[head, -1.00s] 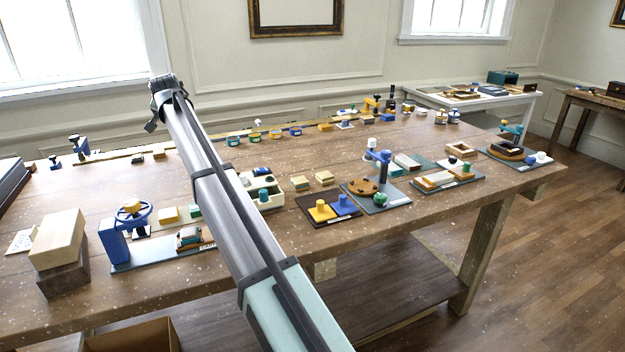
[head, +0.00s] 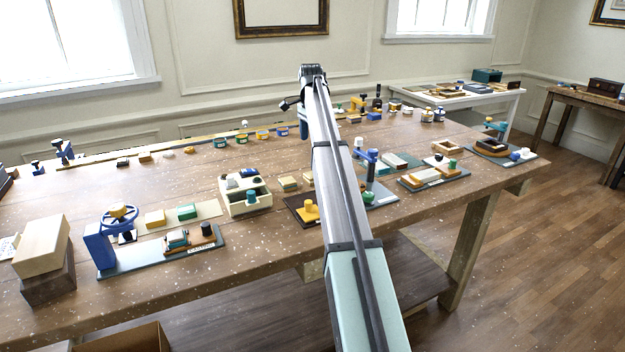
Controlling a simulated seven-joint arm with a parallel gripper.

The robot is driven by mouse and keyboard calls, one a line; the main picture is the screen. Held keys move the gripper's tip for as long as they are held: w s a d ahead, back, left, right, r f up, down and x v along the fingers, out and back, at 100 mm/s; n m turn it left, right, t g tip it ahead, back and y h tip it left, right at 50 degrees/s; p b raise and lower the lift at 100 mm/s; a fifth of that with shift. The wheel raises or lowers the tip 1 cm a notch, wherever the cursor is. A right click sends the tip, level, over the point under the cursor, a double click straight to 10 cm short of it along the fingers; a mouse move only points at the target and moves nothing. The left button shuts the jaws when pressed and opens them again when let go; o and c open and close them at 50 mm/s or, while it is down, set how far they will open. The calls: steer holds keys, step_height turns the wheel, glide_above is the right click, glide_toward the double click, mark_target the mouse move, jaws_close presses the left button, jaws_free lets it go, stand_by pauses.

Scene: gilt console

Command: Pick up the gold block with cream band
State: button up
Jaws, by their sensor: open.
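Two small gold-tan blocks with paler layers lie side by side on the wooden workbench in the head view. The left block (head: 288,184) is in plain sight, and the right block (head: 308,178) is partly hidden by my arm. At this size I cannot tell for sure which block is the gold one with the cream band. My gripper (head: 287,104) is at the far end of my outstretched arm, above and beyond these blocks. It is open, small in the picture and apart from them.
A cream tray with compartments (head: 236,207) stands left of the blocks. A dark board with yellow knobs (head: 297,215) lies in front, partly behind my arm. A blue handwheel fixture (head: 98,247) and stacked wooden blocks (head: 40,246) stand at the left. Several jars line the back.

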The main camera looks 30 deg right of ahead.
steer(key=f, duration=1.4)
steer(key=shift+s+d, duration=0.15)
steer(key=shift+s, duration=0.2)
